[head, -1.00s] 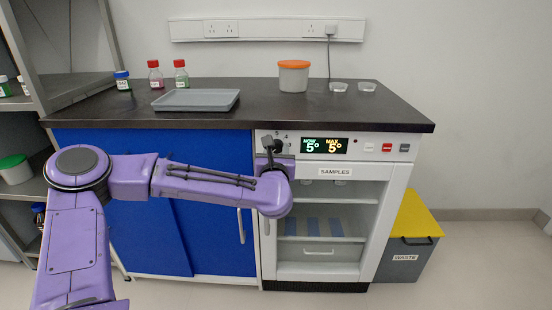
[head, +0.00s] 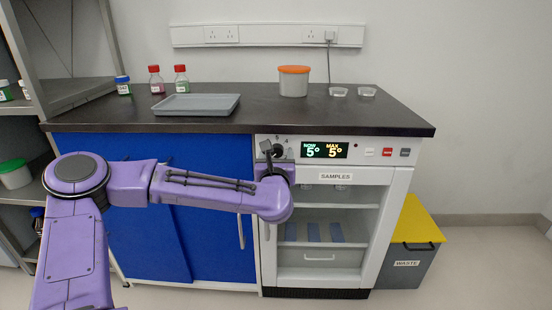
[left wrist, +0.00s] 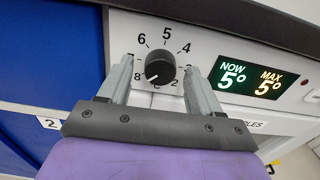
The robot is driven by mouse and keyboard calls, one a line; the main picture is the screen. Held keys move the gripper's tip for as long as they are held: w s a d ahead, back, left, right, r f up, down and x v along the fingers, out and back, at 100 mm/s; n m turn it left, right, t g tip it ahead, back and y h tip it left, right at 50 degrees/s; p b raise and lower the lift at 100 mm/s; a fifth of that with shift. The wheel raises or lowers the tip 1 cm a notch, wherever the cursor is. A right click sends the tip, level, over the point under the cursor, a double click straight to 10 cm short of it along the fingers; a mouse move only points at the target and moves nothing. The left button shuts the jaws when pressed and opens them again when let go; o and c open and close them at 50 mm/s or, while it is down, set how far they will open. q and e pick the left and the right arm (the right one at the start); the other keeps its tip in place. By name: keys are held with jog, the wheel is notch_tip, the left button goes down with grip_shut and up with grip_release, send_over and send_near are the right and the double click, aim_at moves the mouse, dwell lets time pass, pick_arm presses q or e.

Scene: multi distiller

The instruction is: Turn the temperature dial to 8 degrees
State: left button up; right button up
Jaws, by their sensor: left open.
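The temperature dial (left wrist: 161,66) is a round black knob on the white fridge panel, ringed by printed numbers. In the left wrist view its white mark points to the lower left, near the 8. The display (left wrist: 249,79) reads NOW 5° and MAX 5°; it also shows in the head view (head: 324,150). My left gripper (left wrist: 159,66) is open, one finger on each side of the dial, with gaps visible beside the knob. In the head view my left gripper (head: 273,153) partly hides the dial. My right gripper is not in view.
The fridge has a SAMPLES label (head: 335,177) and several buttons (head: 387,152) right of the display. The dark worktop (head: 250,112) overhangs the panel. Blue cabinet doors (head: 110,200) lie left, a yellow-lidded waste bin (head: 415,262) right.

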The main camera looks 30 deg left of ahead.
pick_arm(q)
jog(key=v, duration=1)
jog(key=shift+s, duration=0.25)
jog(key=shift+d, duration=0.1)
